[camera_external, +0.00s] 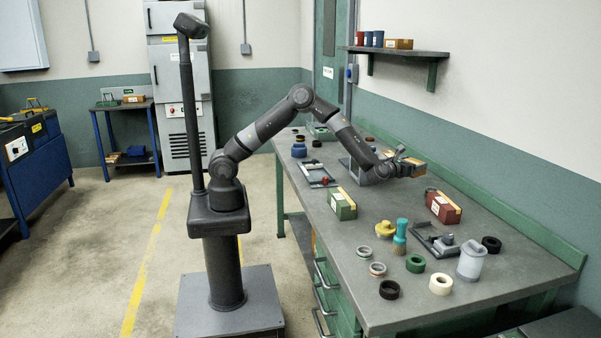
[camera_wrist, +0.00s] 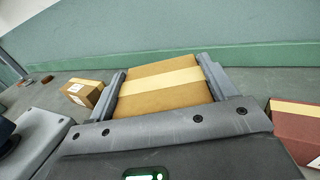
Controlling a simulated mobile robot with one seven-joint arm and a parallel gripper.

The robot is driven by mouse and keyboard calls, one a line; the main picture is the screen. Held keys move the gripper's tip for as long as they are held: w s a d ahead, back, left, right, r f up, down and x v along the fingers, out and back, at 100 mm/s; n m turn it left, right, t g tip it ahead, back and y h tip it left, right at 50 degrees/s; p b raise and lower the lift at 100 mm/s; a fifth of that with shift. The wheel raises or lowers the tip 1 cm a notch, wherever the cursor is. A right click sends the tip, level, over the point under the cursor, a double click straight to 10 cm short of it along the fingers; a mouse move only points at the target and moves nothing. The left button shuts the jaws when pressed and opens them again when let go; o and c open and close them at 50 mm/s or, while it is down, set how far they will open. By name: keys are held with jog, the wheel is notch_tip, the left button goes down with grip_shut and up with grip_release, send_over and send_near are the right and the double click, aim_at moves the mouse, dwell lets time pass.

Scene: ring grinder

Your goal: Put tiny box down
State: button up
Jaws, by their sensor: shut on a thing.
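The tiny box is a brown cardboard box (camera_wrist: 160,88) with a pale tape strip across it. My gripper (camera_wrist: 163,85) is shut on it, with one finger along each side, in the wrist view. In the external view my gripper (camera_external: 402,160) holds the box (camera_external: 413,166) above the far side of the workbench (camera_external: 330,225). The box looks apart from the bench top. Its underside is hidden in both views.
A red box (camera_external: 443,207) sits on the bench near my gripper, and shows at right in the wrist view (camera_wrist: 298,130). A green box (camera_external: 342,204) stands nearer the front edge. Rings and fixtures crowd the bench's near end. A small brown box (camera_wrist: 82,93) lies left in the wrist view.

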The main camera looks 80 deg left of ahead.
jog(key=shift+w+a+r, duration=0.1)
jog(key=shift+w+r, duration=0.85)
jog(key=w+a+f, duration=0.2)
jog(key=a, duration=0.1)
jog(key=w+a+f, duration=0.2)
jog(key=a, duration=0.1)
jog(key=w+a+f, duration=0.2)
jog(key=w+a, duration=0.1)
jog(key=shift+w+a+f, duration=0.1)
jog(key=shift+a+f, duration=0.1)
jog(key=shift+f, duration=2.15)
jog(key=shift+f, duration=0.1)
jog(key=o, duration=1.2)
jog(key=shift+c, duration=0.2)
